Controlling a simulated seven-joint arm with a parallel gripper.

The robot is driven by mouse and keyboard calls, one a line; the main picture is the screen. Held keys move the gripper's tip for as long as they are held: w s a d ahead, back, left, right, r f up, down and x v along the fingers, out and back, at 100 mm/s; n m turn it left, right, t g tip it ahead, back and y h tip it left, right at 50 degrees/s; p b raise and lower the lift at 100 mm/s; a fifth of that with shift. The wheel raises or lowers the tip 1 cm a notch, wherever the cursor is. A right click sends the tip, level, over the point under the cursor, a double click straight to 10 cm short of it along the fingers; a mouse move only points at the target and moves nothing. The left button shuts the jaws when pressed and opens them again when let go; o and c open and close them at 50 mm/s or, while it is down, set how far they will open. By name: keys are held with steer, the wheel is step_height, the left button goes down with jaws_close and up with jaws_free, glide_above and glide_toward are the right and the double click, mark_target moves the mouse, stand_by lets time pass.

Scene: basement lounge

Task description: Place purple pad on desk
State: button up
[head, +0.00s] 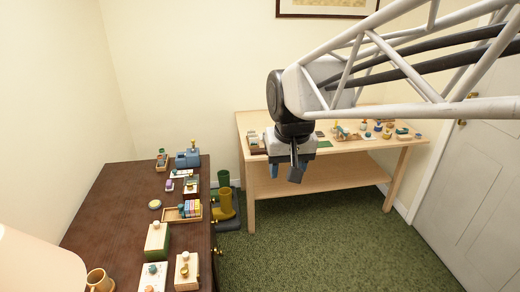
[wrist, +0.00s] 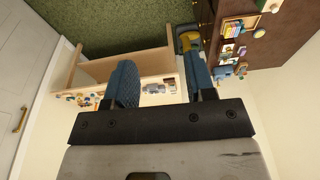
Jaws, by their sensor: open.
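A small purple item (head: 169,185), which may be the purple pad, lies on the dark brown wooden surface at left in the head view; it is too small to tell its shape. The dark brown desk or dresser (head: 120,208) carries many small things. A light wooden table (head: 330,152) stands at the back right; I cannot tell which of the two is the task's desk. My gripper (head: 285,172) hangs in front of the light table, well to the right of the purple item. In the wrist view my gripper (wrist: 163,82) has its blue fingers spread with nothing held between them.
A wooden tray (head: 171,216) of coloured blocks, a blue-grey device (head: 188,158) and several boxes crowd the dark surface's right side. Yellow and green boots (head: 224,204) stand beside it. A lamp shade (head: 35,265) is at front left. The green carpet (head: 320,235) is clear.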

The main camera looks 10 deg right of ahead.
steer(key=s+d+f, duration=0.1)
steer(key=s+f, duration=0.1)
steer(key=s, duration=0.5)
steer(key=s+d+f, duration=0.2)
steer(key=s+f, duration=0.1)
steer(key=s, duration=0.5)
steer(key=shift+d, duration=0.25)
steer(key=shift+o, duration=0.5)
stand_by(0.6)
